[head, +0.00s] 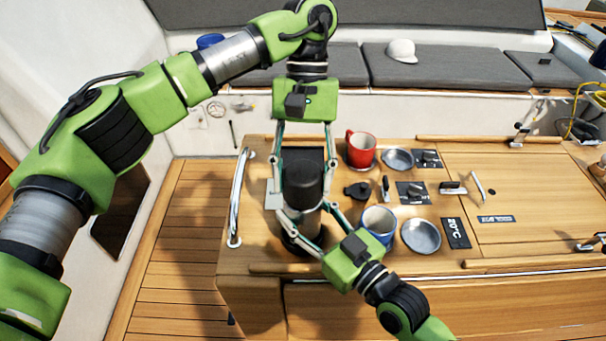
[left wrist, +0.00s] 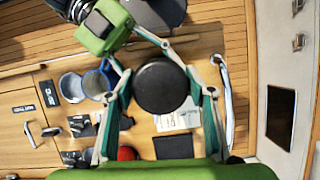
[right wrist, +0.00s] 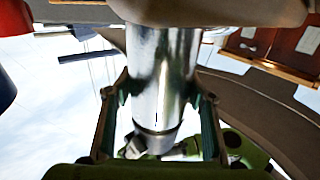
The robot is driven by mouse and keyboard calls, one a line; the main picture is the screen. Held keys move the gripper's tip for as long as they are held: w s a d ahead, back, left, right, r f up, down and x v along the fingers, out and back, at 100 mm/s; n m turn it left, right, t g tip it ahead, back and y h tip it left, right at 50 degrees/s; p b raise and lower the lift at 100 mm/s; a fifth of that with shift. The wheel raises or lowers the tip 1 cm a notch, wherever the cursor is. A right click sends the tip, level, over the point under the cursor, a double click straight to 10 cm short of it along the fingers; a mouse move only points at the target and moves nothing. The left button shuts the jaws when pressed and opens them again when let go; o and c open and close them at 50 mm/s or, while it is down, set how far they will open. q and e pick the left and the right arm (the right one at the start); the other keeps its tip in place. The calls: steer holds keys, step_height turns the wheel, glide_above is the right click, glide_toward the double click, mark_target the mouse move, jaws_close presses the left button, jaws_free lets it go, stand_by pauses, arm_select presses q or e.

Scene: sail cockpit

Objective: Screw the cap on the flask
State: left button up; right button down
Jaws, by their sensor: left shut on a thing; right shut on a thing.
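The flask (head: 303,222) is a silver cylinder standing upright at the left end of the wooden cockpit table. The black round cap (head: 306,183) is at its top; I cannot tell how tightly it sits. My left gripper (head: 305,196) comes from above and behind, its fingers shut on the cap. In the left wrist view the cap (left wrist: 161,87) fills the space between the fingers. My right gripper (head: 302,227) comes from the front right and is shut on the flask body. The silver body (right wrist: 160,75) shows between its fingers in the right wrist view.
A red mug (head: 361,149), a blue mug (head: 379,221) and metal bowls (head: 421,236) stand just right of the flask. A small black object (head: 357,190) lies between the mugs. A metal rail (head: 238,200) edges the table's left end. The table's right part is mostly clear.

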arm_select(q)
steer(key=m+y, duration=0.1)
steer(key=m, duration=0.2)
steer(key=m+t+y, duration=0.1)
steer(key=m, duration=0.4)
steer(key=m+t+y, duration=0.1)
steer(key=m, duration=0.2)
steer(key=shift+w+a+m+t+y, duration=0.1)
steer(key=shift+m+t+y, duration=0.2)
steer(key=o, duration=1.1)
steer(key=shift+c, duration=0.3)
